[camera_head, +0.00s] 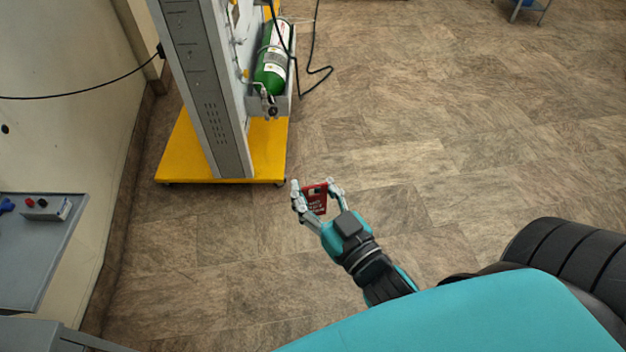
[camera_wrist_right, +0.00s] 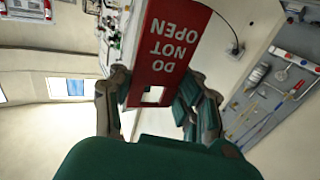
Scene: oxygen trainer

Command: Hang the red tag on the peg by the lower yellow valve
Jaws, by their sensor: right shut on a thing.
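The red tag (camera_head: 314,200) is between the fingers of my right gripper (camera_head: 316,188), which is shut on it and holds it above the floor. In the right wrist view the tag (camera_wrist_right: 168,48) shows upside-down white "DO NOT OPEN" lettering and a square hole near the gripper (camera_wrist_right: 160,95). The tag is apart from the trainer panel (camera_head: 208,90), which stands to its upper left in the head view. I cannot make out the lower yellow valve or its peg clearly. My left gripper is out of view.
The trainer stands on a yellow wheeled base (camera_head: 180,160). A green cylinder (camera_head: 272,60) sits on its right side, with a black hose (camera_head: 318,72) on the floor. A grey table (camera_head: 40,260) is at the left.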

